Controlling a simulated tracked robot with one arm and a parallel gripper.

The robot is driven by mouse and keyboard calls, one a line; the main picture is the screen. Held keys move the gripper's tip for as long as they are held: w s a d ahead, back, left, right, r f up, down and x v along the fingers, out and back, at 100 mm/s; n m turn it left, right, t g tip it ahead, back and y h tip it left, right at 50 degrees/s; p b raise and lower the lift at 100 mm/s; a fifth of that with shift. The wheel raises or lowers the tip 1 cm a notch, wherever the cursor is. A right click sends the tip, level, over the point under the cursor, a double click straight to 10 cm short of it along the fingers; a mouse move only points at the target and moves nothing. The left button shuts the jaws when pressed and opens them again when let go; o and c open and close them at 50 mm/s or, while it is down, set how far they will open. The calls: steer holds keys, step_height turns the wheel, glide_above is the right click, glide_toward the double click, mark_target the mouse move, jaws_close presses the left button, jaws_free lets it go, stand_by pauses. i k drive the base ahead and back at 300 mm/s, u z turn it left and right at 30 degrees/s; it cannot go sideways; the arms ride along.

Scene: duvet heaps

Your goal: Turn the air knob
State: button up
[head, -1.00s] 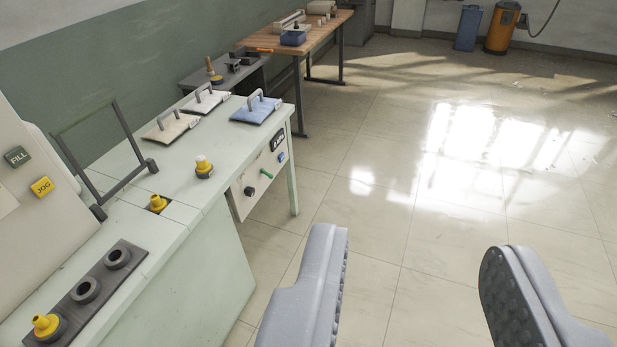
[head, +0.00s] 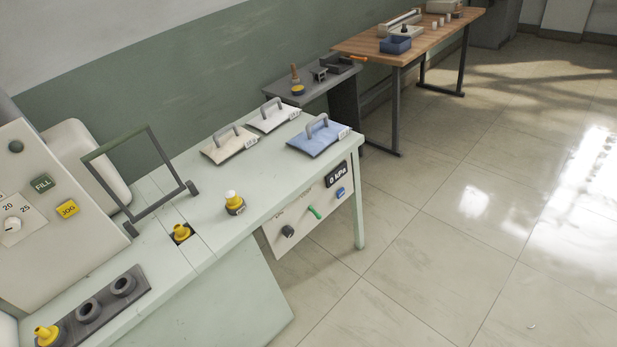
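A control panel (head: 300,232) hangs under the right end of the pale green bench. It carries a round black knob (head: 287,231), a green lever (head: 314,212), a blue button (head: 340,192) and a dark display (head: 338,174) that reads 0 kPa. Small labels sit above the black knob and the green lever, too small to read surely, so I cannot confirm which one is the air knob. My gripper is out of view, and nothing touches the panel.
The bench top (head: 262,215) holds several handled pads, a yellow-and-white nozzle (head: 235,202) and a tilted grey frame (head: 140,180). A machine with FILL and JOG buttons stands left. A wooden table (head: 440,38) stands at the back. The tiled floor (head: 440,260) right of the bench is clear.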

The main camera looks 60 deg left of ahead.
mark_target(288, 231)
steer(key=u, duration=0.5)
steer(key=i, duration=1.05)
steer(key=u, duration=0.75)
steer(key=k, duration=0.8)
steer(key=u, duration=0.15)
steer(key=i, duration=0.85)
steer(key=z, duration=0.1)
